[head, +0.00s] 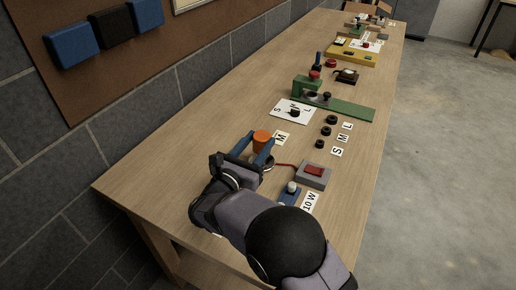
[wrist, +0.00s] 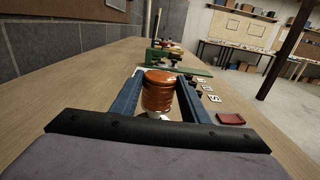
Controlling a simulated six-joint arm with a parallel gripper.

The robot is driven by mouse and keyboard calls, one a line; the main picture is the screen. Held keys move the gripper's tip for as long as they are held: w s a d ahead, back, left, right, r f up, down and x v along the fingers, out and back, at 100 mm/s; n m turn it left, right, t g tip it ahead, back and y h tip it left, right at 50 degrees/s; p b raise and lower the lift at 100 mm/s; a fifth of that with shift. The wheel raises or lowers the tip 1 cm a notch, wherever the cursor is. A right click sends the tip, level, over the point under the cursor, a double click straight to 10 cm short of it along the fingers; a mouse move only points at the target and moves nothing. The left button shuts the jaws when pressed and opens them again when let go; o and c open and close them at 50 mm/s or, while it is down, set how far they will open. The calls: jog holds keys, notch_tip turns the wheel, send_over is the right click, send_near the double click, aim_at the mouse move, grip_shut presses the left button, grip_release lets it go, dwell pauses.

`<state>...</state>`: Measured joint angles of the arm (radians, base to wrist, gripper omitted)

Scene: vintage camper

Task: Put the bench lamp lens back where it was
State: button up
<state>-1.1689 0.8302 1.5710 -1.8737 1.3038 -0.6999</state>
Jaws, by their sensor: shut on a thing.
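My gripper (head: 252,147) is at the near part of the long bench. In the head view its two blue fingers are closed around an orange, round lens (head: 262,137). In the wrist view the ribbed orange lens (wrist: 158,92) sits between the fingertips of my gripper (wrist: 160,95), with something white just below it. A dark round lamp base (head: 264,162) shows partly under and beside the gripper; my arm hides much of it. I cannot tell whether the lens touches the base. A red wire runs from the base to a grey box with a red switch (head: 314,173).
A small blue holder with a white bulb (head: 291,188) and a "10 W" card (head: 310,202) lie close to my arm. The wall stands left; bare wood (head: 170,160) is free there.

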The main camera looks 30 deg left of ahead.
aim_at(258, 152)
notch_tip(258, 152, down, 2)
jog(key=shift+f, duration=0.2)
jog(key=shift+f+b, duration=0.3)
jog(key=shift+f, duration=0.1)
jog(key=shift+f, duration=0.2)
jog(key=o, duration=1.1)
jog(key=shift+c, duration=0.2)
jog(key=shift+r, duration=0.1)
